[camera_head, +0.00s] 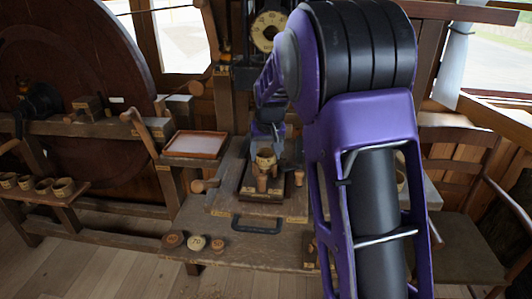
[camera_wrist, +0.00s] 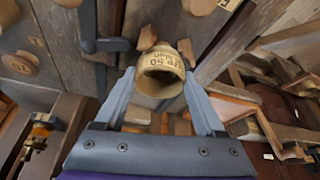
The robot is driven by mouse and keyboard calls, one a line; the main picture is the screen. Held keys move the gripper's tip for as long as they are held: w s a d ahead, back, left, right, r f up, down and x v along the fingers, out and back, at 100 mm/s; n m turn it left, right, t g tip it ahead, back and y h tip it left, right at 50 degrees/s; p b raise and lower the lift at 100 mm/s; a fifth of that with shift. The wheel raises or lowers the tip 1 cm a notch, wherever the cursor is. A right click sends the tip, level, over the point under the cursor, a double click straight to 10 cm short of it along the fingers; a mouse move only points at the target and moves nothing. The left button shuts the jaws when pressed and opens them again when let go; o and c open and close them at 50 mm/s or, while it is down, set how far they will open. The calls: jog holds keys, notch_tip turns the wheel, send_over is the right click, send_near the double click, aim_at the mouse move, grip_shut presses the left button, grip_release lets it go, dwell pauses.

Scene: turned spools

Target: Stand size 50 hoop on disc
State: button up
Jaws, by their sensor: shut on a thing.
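My gripper (camera_wrist: 160,92) is shut on a pale wooden hoop (camera_wrist: 160,72) with dark lettering that seems to include 50. Round wooden discs lie at the bench's front edge: a brown one (camera_head: 172,239), a pale one (camera_head: 196,243) that seems to read 70, and another brown one (camera_head: 218,244). A disc (camera_wrist: 18,65) also shows at the left of the wrist view. I cannot tell which disc is size 50.
A red-rimmed tray (camera_head: 195,146) with a pale bottom stands left of my gripper. A dark handle (camera_head: 257,226) lies between the tray of pieces and the bench front. Several hoops (camera_head: 62,187) stand on a low shelf at far left. A chair (camera_head: 465,240) stands at right.

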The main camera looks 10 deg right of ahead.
jog(key=o, duration=1.3)
jog(key=shift+f, duration=0.1)
jog(key=shift+c, duration=0.2)
jog(key=shift+r+p, duration=0.35)
jog(key=shift+r, duration=0.15)
jog(key=v, duration=1.1)
jog(key=shift+s+r, duration=0.15)
jog(key=shift+r, duration=0.15)
